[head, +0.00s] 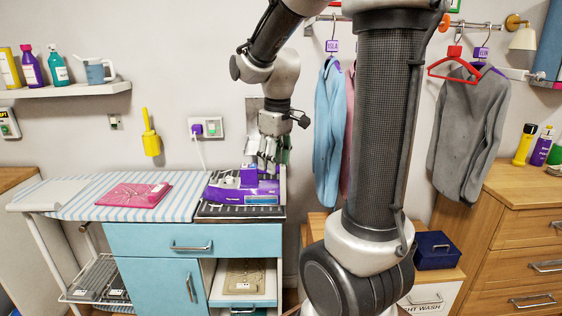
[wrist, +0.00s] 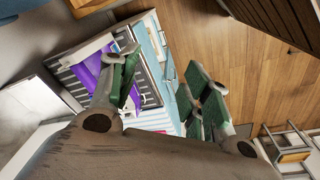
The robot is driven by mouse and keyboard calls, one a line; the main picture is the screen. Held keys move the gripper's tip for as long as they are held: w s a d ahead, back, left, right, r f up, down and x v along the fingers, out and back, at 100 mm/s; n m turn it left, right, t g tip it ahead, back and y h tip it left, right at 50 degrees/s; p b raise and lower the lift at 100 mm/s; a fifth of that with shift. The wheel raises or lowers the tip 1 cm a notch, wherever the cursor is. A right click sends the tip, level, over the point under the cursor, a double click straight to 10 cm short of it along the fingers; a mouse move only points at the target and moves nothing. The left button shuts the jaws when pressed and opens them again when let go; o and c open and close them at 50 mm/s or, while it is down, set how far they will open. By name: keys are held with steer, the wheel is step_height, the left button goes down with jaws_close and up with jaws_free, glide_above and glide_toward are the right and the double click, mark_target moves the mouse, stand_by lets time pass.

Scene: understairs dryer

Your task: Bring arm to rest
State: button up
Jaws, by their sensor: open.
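My gripper (head: 270,150) hangs at the end of my raised arm, near the wall and close to the purple iron (head: 243,188) in the head view. In the wrist view my gripper (wrist: 160,95) has its green-padded fingers spread apart with nothing between them. The purple iron also shows in the wrist view (wrist: 88,75), beyond the left finger. It sits on a dark ribbed rest (head: 212,210) on the counter. My arm's upper link hides part of the clothes rail.
A striped ironing surface (head: 90,188) holds a folded pink cloth (head: 133,195). Garments, including a blue one (head: 328,120) and a grey one (head: 468,125), hang right of my gripper. A dark blue box (head: 436,250) sits on a low cabinet. A shelf (head: 70,90) is at upper left.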

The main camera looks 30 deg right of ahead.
stand_by(0.6)
steer(key=s+a+r+m+t, duration=0.1)
steer(key=s+r+m, duration=0.1)
steer(key=s, duration=0.6)
steer(key=s+a+r+m+t, duration=0.2)
steer(key=s, duration=0.6)
steer(key=shift+s, duration=0.4)
